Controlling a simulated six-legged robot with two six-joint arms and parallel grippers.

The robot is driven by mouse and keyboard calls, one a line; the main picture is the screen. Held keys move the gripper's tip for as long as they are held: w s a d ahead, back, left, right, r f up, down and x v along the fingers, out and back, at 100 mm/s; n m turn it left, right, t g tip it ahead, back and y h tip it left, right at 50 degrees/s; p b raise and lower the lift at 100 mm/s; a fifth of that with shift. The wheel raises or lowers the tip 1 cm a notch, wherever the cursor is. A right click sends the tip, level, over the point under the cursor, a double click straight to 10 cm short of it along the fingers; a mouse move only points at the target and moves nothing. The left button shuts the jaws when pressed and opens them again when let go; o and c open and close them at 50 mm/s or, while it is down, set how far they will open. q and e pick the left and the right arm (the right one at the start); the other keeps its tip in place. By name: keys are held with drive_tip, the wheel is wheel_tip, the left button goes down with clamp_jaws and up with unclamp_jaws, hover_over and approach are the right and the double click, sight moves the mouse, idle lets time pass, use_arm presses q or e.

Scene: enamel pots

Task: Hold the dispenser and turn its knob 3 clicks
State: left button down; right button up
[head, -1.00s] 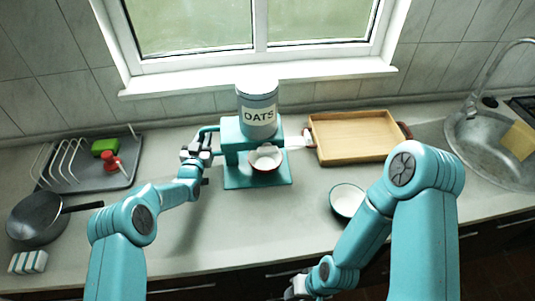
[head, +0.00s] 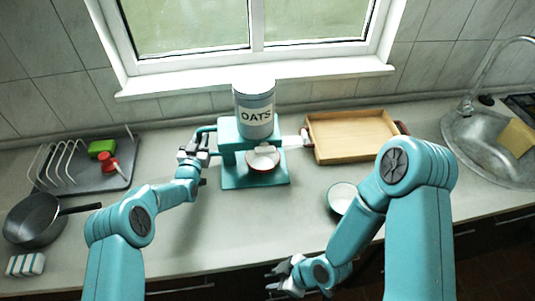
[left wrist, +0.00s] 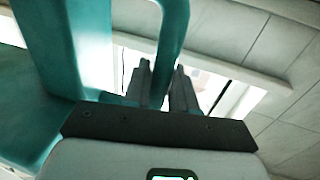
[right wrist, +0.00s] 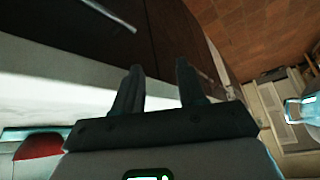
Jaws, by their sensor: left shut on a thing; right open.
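The teal dispenser (head: 230,178) stands on the counter below the window, with a grey canister labelled OATS (head: 255,116) on top. A pale knob (head: 292,141) sticks out from its right side. A white bowl with a red rim (head: 263,160) sits under the spout. My left gripper (head: 201,149) is shut on the handle at the dispenser's left side; the handle's teal bar (left wrist: 172,35) runs between the fingers in the left wrist view. My right gripper (head: 272,279) is open and empty, low at the counter's front edge, well away from the knob.
A wooden tray (head: 352,155) stands right of the knob. A second bowl (head: 341,197) is near the right arm. A dish rack (head: 85,172), a pan (head: 32,218) and a striped block (head: 26,264) are at left; the sink (head: 480,150) is at right. The middle front counter is clear.

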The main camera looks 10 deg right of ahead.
drive_tip(key=w+a+r+n+t+y, duration=0.1)
drive_tip(key=w+r+n, duration=0.1)
drive_tip(key=n, duration=0.1)
drive_tip(key=w+a+r+n+t+y, duration=0.1)
drive_tip(key=w+n, duration=0.1)
drive_tip(key=n, duration=0.2)
drive_tip(key=w+a+r+n+t+y, duration=0.1)
drive_tip(key=w+a+r+n, duration=0.1)
drive_tip(key=n, duration=0.1)
drive_tip(key=shift+r+n, duration=0.35)
drive_tip(key=shift+n, duration=0.05)
drive_tip(key=w+d+r+t, duration=0.4)
drive_tip(key=w+r+t, duration=0.15)
drive_tip(key=w, duration=0.25)
drive_tip(key=t+h, duration=0.3)
drive_tip(key=t, duration=0.3)
approach(267, 153)
drive_tip(key=shift+m, duration=0.3)
drive_tip(key=x, duration=0.9)
drive_tip(key=shift+w+f, duration=0.1)
drive_tip(key=shift+w, duration=0.15)
clamp_jaws()
